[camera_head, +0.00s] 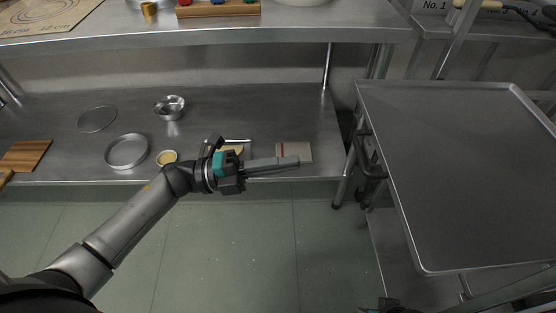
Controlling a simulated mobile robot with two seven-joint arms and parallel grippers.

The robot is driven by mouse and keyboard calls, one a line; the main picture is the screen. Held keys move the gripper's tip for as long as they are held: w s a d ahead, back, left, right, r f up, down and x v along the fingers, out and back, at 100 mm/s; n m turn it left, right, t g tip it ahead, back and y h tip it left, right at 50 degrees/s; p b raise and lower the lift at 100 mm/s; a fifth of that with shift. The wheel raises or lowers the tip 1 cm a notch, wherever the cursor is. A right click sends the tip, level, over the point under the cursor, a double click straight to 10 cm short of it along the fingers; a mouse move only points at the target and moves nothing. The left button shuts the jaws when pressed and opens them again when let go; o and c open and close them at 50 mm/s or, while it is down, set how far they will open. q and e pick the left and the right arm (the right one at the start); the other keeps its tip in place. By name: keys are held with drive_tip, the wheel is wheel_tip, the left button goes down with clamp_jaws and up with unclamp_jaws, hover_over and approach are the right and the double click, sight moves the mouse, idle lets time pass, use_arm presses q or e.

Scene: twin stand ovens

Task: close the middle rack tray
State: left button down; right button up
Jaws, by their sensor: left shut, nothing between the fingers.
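A large flat grey metal tray (465,165) with a raised rim fills the right side of the view, on a metal frame beside the workbench. I cannot tell from this view which rack level it is on. My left gripper (298,160) is shut and empty, its fingers pointing right. It is over the front edge of the lower bench shelf, left of the tray and apart from it. A small dark part, likely of my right gripper (388,306), shows at the bottom edge below the tray; its fingers are out of view.
The steel shelf (235,110) holds a round pan (127,151), a metal bowl (170,107), a small yellow-filled dish (167,157) and a wooden board (25,155). A dark bracket or handle (368,155) is at the frame's left side. The green floor (250,250) is clear in front.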

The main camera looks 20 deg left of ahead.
use_arm(q)
drive_tip(key=b+x, duration=0.1)
drive_tip(key=x, duration=0.9)
use_arm(e)
drive_tip(key=r, duration=0.1)
drive_tip(key=w+r, duration=0.1)
drive_tip(key=r, duration=0.1)
use_arm(q)
drive_tip(key=shift+d, duration=0.1)
